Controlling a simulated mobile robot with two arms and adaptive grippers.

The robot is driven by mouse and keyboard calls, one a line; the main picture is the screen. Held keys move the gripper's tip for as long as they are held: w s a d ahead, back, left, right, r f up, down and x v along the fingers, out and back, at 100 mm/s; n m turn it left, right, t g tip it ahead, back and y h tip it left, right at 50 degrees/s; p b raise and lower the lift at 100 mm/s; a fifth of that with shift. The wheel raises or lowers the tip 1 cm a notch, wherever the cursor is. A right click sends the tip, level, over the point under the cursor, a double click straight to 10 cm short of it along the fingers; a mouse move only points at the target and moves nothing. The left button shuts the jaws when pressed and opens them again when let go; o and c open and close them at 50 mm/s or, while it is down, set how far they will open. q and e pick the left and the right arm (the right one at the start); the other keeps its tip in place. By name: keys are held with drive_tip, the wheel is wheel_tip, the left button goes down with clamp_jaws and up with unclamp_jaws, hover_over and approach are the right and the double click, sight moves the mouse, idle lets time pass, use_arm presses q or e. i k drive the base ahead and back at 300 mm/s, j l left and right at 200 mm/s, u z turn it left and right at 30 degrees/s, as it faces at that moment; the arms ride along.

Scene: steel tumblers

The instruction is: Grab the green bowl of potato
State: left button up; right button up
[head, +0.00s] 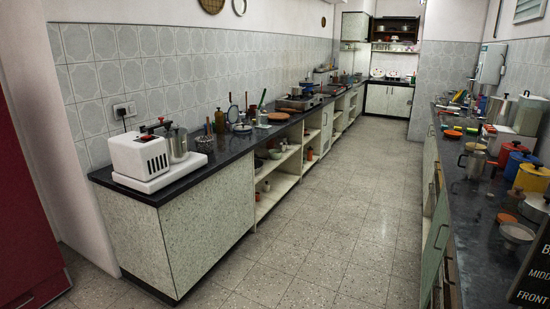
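I cannot make out a green bowl of potato with certainty. A small dull greenish bowl (275,153) sits on the upper open shelf under the left counter; its contents are too small to tell. Neither of my grippers shows in the head view, so what they hold is not visible.
The left counter (215,160) carries a white appliance (140,157), a steel vessel (179,145), bottles and a stove with a blue pot (303,88). The right counter (470,260) is crowded with canisters, including a yellow one (532,178). The tiled aisle floor (335,205) is clear.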

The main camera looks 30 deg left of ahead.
sight(275, 155)
drive_tip(key=i+j+u, duration=0.3)
drive_tip(key=i+j, duration=0.45)
drive_tip(key=i, duration=0.5)
drive_tip(key=i+j, duration=0.15)
drive_tip(key=i, duration=0.45)
drive_tip(key=i+j, duration=0.15)
drive_tip(key=i, duration=0.5)
drive_tip(key=i+z, duration=0.2)
drive_tip(key=i, duration=1.7)
drive_tip(key=i+u, duration=0.3)
drive_tip(key=i, duration=0.15)
drive_tip(key=i+l+u, duration=0.3)
drive_tip(key=i, duration=0.15)
drive_tip(key=i+l+u, duration=0.3)
drive_tip(key=i, duration=0.15)
drive_tip(key=i+l+u, duration=0.3)
drive_tip(key=i, duration=0.15)
